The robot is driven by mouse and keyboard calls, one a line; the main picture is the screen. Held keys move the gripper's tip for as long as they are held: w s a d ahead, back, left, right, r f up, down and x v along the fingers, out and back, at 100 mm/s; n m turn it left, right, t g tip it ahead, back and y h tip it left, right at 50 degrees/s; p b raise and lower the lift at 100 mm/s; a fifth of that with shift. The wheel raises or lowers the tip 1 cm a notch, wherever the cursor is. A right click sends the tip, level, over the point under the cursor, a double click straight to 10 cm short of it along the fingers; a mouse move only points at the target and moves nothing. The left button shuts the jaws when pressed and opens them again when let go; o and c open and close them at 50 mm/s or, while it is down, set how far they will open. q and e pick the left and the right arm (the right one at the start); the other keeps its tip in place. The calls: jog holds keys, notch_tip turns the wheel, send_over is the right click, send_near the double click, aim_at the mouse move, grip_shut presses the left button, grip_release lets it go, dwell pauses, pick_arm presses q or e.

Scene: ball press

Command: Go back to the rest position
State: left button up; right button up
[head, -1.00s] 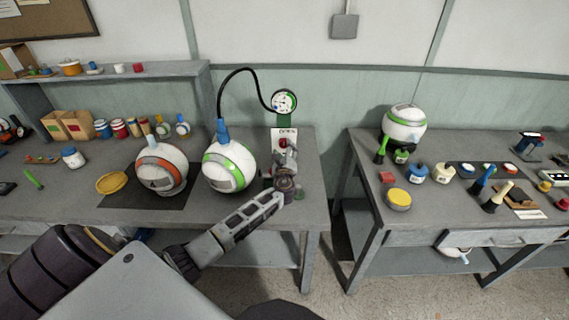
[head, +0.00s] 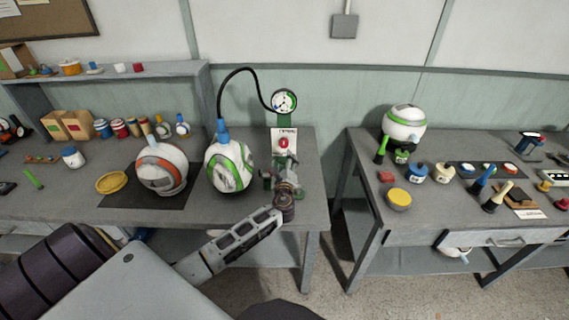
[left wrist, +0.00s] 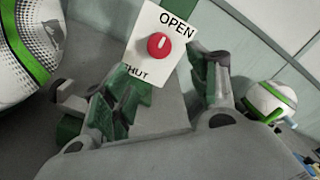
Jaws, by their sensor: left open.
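My left gripper (head: 283,184) is in front of the valve panel (head: 285,138) at the near table's right end, open and empty. In the left wrist view my left gripper (left wrist: 165,98) has its green-padded fingers spread, with a gap below the red knob (left wrist: 159,45). The knob sits on the white panel (left wrist: 146,21) marked OPEN and SHUT; the fingers look apart from it. A white and green ball (head: 229,166) with a blue nozzle (head: 222,131) stands left of the gripper, on a hose to the gauge (head: 284,102). My right gripper does not show.
A white and orange ball (head: 161,169) stands on the black mat (head: 129,197), beside a yellow dish (head: 112,182). Jars and boxes stand at the back left. A second table (head: 362,173) on the right holds another ball (head: 404,123) and tools. A floor gap separates the tables.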

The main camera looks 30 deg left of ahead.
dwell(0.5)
pick_arm(q)
jog(key=s+d+f+n+g, duration=0.1)
jog(key=s+n, duration=0.1)
jog(key=s+d+f+n+g, duration=0.1)
jog(key=s+f+n, duration=0.1)
jog(key=s, duration=0.1)
jog(key=s+f+n+g+h, duration=0.1)
jog(key=s+f+n, duration=0.1)
jog(key=s+n, duration=0.1)
jog(key=shift+s+d+g, duration=0.1)
jog(key=shift+d+g, duration=0.3)
jog(key=s+d+f+n+g+h, duration=0.2)
jog(key=s+d+n+g+h, duration=0.35)
jog(key=s, duration=0.75)
jog(key=s+d+f+n+g+h, duration=0.1)
jog(key=s+d+n+g+h, duration=0.15)
jog(key=s+d+n, duration=0.6)
jog(key=s+f+m+g, duration=0.1)
jog(key=s+f, duration=0.2)
jog(key=f, duration=1.4)
jog(key=s+f+m, duration=0.1)
jog(key=s+f, duration=0.3)
jog(key=f, duration=1.3)
jog(key=s+a+f+g, duration=0.1)
jog(key=s+a+f, duration=0.2)
jog(key=s+f, duration=1.6)
jog(key=s, duration=0.2)
jog(key=shift+s+m+h, duration=0.3)
jog(key=shift+s, duration=0.05)
